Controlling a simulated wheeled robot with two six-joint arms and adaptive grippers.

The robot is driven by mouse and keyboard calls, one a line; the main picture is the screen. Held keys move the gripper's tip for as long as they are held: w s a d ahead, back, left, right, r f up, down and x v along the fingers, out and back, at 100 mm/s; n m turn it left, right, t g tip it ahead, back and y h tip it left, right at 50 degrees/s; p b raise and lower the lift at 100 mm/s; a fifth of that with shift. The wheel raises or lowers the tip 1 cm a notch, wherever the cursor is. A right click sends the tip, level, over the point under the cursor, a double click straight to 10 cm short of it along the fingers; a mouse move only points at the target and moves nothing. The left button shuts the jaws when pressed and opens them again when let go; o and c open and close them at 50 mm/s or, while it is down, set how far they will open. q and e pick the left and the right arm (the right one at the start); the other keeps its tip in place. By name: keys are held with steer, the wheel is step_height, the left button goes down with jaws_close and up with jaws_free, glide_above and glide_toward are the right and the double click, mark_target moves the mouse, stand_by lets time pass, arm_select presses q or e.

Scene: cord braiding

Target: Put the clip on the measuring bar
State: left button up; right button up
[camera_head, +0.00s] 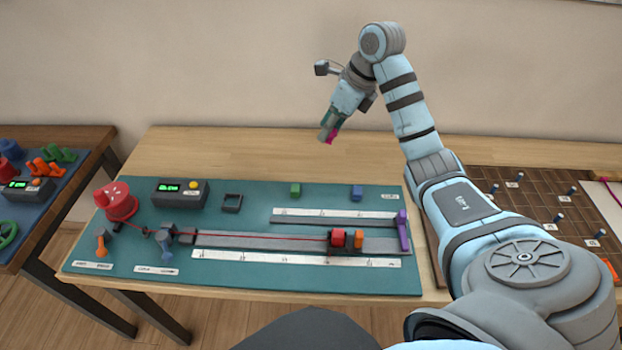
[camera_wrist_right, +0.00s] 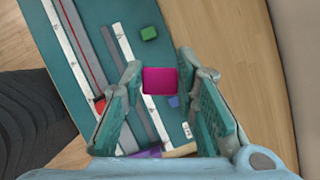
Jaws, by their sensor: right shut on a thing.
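A magenta block (camera_head: 331,140), which looks like the clip, is held at the fingertips of my right gripper (camera_head: 328,132). In the right wrist view the magenta block (camera_wrist_right: 160,81) shows between the finger ends of the gripper (camera_wrist_right: 160,85). My right gripper is shut on it, in the air beyond the mat's back edge. A short grey bar (camera_head: 300,223) with a white scale (camera_head: 330,213) lies on the mat, and a longer white scale (camera_head: 290,258) runs along a lower rail; I cannot tell which is the measuring bar. My left gripper is not in view.
On the teal mat (camera_head: 110,253) stand a green block (camera_head: 295,190), a blue block (camera_head: 357,193), a purple upright piece (camera_head: 403,230), a red spool (camera_head: 120,203) and a display box (camera_head: 180,192). The table's back strip is bare.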

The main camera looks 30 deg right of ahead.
steer(key=b, duration=0.7)
glide_above(321, 192)
steer(key=s+d, duration=0.1)
step_height(321, 192, down, 9)
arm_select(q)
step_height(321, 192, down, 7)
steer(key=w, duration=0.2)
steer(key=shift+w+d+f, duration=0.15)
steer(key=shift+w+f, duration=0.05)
arm_select(e)
step_height(321, 192, down, 12)
steer(key=shift+s+a+r, duration=0.15)
steer(key=shift+r, duration=0.1)
steer(key=shift+f, duration=0.2)
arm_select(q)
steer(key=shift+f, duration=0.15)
arm_select(e)
steer(key=o, duration=0.8)
